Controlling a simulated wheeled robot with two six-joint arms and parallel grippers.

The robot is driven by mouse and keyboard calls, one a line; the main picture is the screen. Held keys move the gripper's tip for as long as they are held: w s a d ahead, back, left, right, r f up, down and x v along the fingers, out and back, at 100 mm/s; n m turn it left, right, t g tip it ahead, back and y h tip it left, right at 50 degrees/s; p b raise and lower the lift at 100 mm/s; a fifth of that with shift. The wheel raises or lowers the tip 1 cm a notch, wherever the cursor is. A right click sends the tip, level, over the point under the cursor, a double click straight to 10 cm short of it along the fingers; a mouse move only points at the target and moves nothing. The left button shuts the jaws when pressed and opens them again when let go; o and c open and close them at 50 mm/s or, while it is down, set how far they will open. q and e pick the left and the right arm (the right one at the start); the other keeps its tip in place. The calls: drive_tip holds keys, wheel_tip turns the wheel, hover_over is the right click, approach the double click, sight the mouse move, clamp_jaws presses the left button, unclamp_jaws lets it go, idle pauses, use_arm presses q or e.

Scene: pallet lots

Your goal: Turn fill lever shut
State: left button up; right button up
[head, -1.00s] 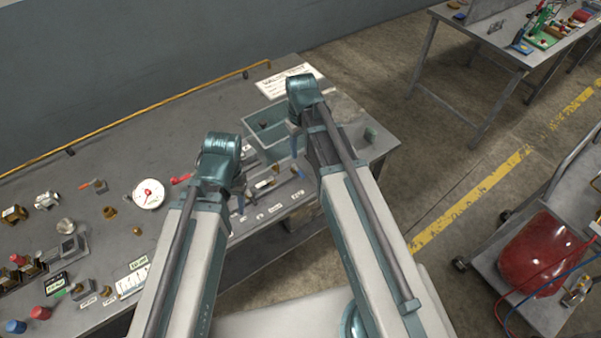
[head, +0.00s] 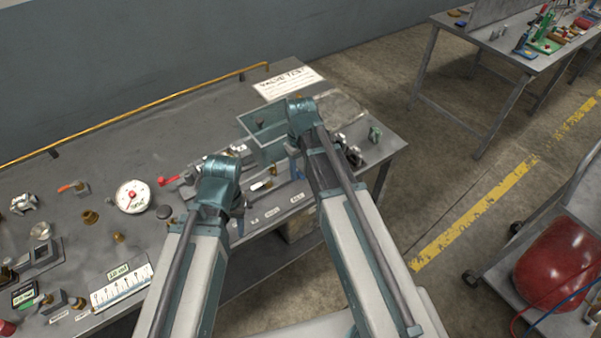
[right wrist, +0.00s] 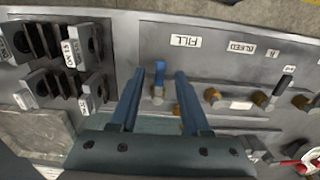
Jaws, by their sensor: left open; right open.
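The fill lever (right wrist: 159,75) shows in the right wrist view as a blue handle on a small metal valve body, beside the white FILL label (right wrist: 186,41). My right gripper (right wrist: 159,74) is open, with one blue finger on each side of the lever. I see a gap on both sides; whether the fingers reach down to its height is unclear. In the head view my right gripper (head: 294,160) is over the bench's front part and mostly hides the lever. My left gripper (head: 238,222) is open and empty near the bench's front edge, further left.
In the right wrist view, brass fittings (right wrist: 262,100) stand to the right and dark clamp-like blocks (right wrist: 45,88) to the left. Floor lies open right of the bench.

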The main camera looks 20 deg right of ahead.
clamp_jaws()
drive_tip(key=shift+a+m, duration=0.1)
drive_tip(key=shift+m, duration=0.2)
drive_tip(key=m, duration=0.2)
drive_tip(key=a+m, duration=0.1)
drive_tip(key=shift+s+a+m, duration=0.1)
drive_tip(key=shift+a+m, duration=0.1)
drive_tip(key=shift+m, duration=0.2)
drive_tip(key=m, duration=0.1)
drive_tip(key=a+m, duration=0.1)
drive_tip(key=m, duration=0.2)
drive_tip(key=shift+w+a+m, duration=0.2)
drive_tip(key=shift+a+m, duration=0.05)
drive_tip(key=shift+m, duration=0.05)
drive_tip(key=m, duration=0.2)
drive_tip(key=w+a+m, duration=0.1)
drive_tip(key=m, duration=0.1)
drive_tip(key=shift+a, duration=0.1)
drive_tip(key=shift+w+a+m, duration=0.15)
drive_tip(key=shift+w+m, duration=0.05)
drive_tip(key=shift+m, duration=0.65)
drive_tip(key=shift+w+a+m, duration=0.15)
drive_tip(key=shift+w+m, duration=0.05)
drive_tip(key=shift+m, duration=0.6)
drive_tip(key=shift+w+a+m, duration=0.15)
drive_tip(key=shift+w+m, duration=0.05)
drive_tip(key=shift+m, duration=0.65)
